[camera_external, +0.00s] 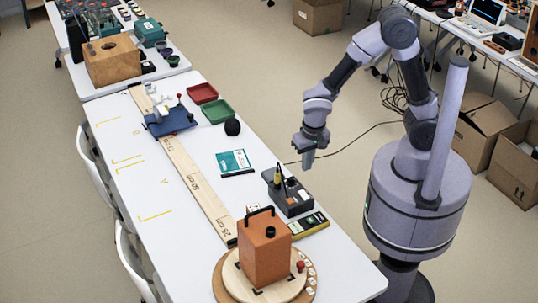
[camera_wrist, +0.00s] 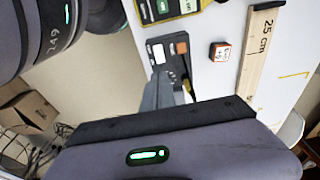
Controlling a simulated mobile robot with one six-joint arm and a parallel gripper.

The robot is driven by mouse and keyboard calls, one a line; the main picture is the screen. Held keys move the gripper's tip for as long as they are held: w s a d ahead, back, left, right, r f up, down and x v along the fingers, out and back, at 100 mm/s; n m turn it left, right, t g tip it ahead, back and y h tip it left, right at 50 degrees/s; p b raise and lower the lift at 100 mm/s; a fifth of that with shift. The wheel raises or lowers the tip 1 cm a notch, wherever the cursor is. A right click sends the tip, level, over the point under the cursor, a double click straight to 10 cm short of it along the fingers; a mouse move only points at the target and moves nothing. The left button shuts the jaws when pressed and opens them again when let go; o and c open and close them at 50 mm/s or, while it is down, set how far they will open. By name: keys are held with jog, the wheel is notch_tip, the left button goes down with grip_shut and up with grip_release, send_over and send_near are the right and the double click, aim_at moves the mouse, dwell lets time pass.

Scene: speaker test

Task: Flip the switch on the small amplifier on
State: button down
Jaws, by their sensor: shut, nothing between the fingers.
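The small amplifier (camera_external: 291,198) looks to be the dark grey box near the table's right edge, with a yellow-topped plug standing in it. In the wrist view a dark box with a pale and a brown patch (camera_wrist: 169,48), probably the amplifier, lies just beyond my fingertips and is partly hidden by them. I cannot make out its switch or the switch's position. My gripper (camera_external: 308,164) is shut and empty, pointing down beside the table edge, above and behind the amplifier, apart from it. Its fingers also show in the wrist view (camera_wrist: 164,84).
An orange speaker box (camera_external: 264,250) with a handle stands on a round wooden turntable (camera_external: 224,285) at the table's near end. A long wooden ruler (camera_external: 196,180) runs along the table. A teal booklet (camera_external: 234,162) and a black round object (camera_external: 232,127) lie beyond the amplifier.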

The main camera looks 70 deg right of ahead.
aim_at(302, 192)
jog(key=f+b, duration=0.1)
jog(key=f, duration=0.2)
jog(key=f+b, duration=0.2)
jog(key=f, duration=0.2)
jog(key=w+d+f+b, duration=0.1)
jog(key=f, duration=0.2)
jog(key=shift+f, duration=0.4)
jog(key=shift+r, duration=0.1)
